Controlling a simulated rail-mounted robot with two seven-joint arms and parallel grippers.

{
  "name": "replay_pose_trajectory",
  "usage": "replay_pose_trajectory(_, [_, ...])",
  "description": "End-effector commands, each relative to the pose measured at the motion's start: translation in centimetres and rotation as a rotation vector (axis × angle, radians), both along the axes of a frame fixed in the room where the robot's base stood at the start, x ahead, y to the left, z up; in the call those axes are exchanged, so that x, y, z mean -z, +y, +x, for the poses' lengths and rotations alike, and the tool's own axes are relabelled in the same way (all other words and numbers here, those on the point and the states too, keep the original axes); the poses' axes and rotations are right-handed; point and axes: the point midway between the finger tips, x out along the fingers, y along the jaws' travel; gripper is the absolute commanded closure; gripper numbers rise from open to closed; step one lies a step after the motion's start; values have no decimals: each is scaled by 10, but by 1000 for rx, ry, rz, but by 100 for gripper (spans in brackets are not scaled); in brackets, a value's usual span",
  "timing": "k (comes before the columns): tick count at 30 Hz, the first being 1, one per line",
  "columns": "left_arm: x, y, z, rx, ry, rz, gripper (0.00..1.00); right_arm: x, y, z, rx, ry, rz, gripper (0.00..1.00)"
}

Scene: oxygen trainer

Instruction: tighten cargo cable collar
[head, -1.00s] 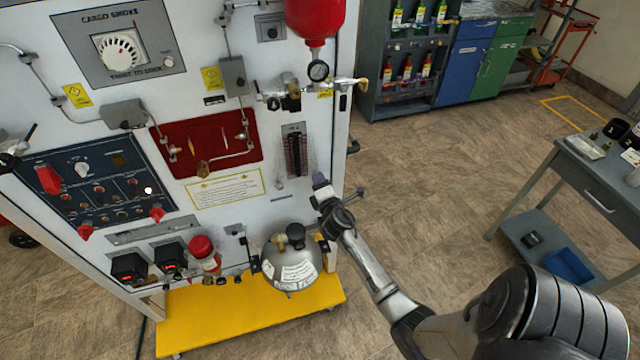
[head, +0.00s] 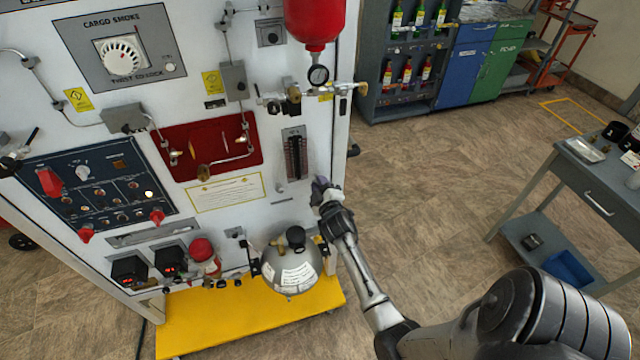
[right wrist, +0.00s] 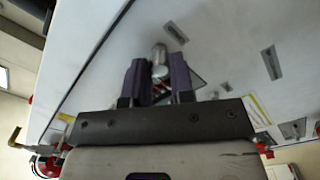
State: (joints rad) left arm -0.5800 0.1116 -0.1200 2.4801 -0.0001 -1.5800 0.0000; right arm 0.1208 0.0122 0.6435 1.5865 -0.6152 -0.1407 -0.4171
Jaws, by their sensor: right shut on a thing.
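My right gripper (head: 321,185) is at the right edge of the white trainer panel, below the dark vertical gauge. Its purple fingers also show in the right wrist view (right wrist: 160,82), close to the pale panel. They are shut on a small silver round part (right wrist: 160,72), which looks like the cable collar. A silver cylindrical end (right wrist: 159,52) shows just beyond it between the fingers. In the head view the gripper hides the collar, so its threads and seating cannot be seen. My left gripper is not in view.
The panel carries a dark vertical gauge (head: 295,156) just above the gripper and a steel sphere (head: 290,270) below left, over a yellow base shelf (head: 240,317). A red bottle (head: 314,22) hangs above. Floor to the right is clear up to a grey cart (head: 590,185).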

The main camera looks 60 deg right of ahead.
Motion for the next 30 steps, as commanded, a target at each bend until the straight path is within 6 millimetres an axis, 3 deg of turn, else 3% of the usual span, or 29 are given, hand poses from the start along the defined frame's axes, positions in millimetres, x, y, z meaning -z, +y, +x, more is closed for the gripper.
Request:
replay_pose_trajectory(12, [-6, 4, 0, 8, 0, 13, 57, -2, 0, 0, -1, -114, 127, 100])
replay_pose_trajectory(29, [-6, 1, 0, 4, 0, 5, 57, -2, 0, 0, -1, -132, 147, 100])
replay_pose_trajectory(30, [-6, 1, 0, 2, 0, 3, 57, -2, 0, 0, -1, -132, 147, 76])
